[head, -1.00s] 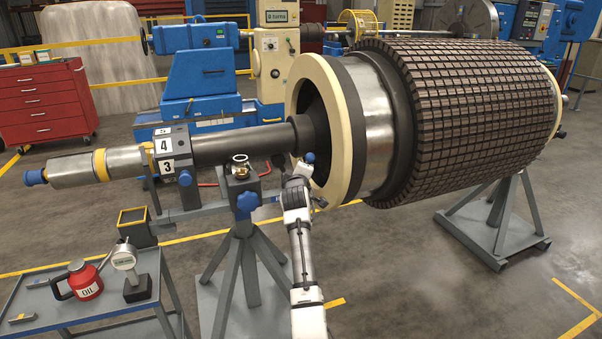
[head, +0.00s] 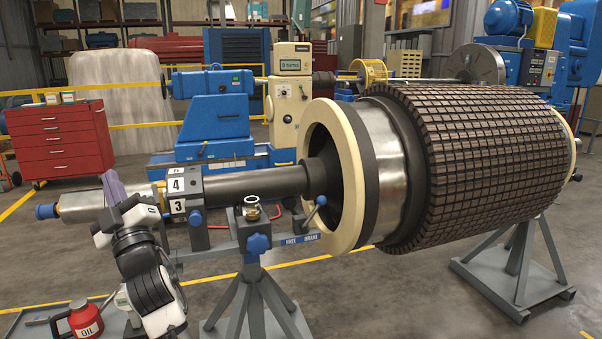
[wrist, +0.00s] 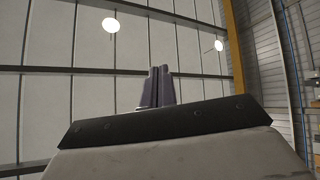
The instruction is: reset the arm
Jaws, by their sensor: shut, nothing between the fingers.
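My gripper (head: 113,187) is at the left in the head view, raised in front of the rotor's shaft end, with its fingers pointing up. In the wrist view its two grey-purple fingers (wrist: 156,87) are together with nothing between them, against the ceiling. The large rotor (head: 480,150) with its dark segmented body lies on stands at the right. Its dark shaft (head: 255,182) reaches left past the white labels 4 and 3. The gripper and forearm hide part of the shaft end and the support there.
A blue-knobbed stand (head: 258,243) holds up the shaft, with a brass fitting (head: 252,208) on top. A red oil can (head: 84,320) stands on the low table at bottom left. A red tool cabinet (head: 58,142) is behind at left. Open floor lies between the stands.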

